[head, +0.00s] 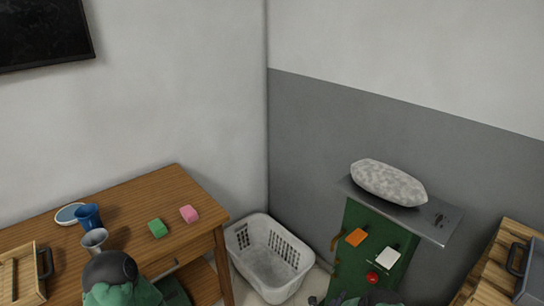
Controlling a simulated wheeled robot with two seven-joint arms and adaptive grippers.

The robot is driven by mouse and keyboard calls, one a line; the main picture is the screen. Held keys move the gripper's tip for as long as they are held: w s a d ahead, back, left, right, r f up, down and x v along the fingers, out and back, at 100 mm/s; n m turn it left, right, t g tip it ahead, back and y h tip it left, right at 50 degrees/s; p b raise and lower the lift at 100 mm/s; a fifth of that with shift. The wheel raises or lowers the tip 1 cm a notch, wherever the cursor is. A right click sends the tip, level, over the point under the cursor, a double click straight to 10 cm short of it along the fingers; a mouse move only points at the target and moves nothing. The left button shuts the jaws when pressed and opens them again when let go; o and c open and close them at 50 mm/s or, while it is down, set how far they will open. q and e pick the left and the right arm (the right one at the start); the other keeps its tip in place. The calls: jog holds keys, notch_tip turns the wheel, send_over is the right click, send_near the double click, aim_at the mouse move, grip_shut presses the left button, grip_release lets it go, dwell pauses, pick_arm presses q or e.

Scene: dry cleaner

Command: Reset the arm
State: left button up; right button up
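Part of my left arm, green with a dark round joint, shows at the bottom left in front of the wooden table (150,190). The fingers of my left gripper are not visible. A dark shape at the bottom edge, in front of the green stand (350,220), may be part of my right arm; no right gripper fingers show. I see nothing held.
A pale bundle (388,183) lies on the stand.

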jog(key=s+a+f+n+g+y+p, duration=0.1)
jog(key=s+a+f+n+g+y, duration=0.1)
jog(key=s+a+n+g+y, duration=0.4)
jog(key=s+a+f+n+g+y, duration=0.1)
jog(key=s+a+f+n+y, duration=0.1)
jog(key=s+a+n+y, duration=0.5)
jog(key=s+a+r+n+g, duration=0.1)
jog(key=s+n, duration=0.3)
jog(key=s, duration=0.4)
jog(key=s+a+r+n+g, duration=0.2)
jog(key=s+a+n+g, duration=0.1)
jog(key=s, duration=0.4)
jog(key=shift+s+n+g+p, duration=0.35)
jog(key=shift+n+g, duration=0.05)
jog(key=shift+n, duration=0.3)
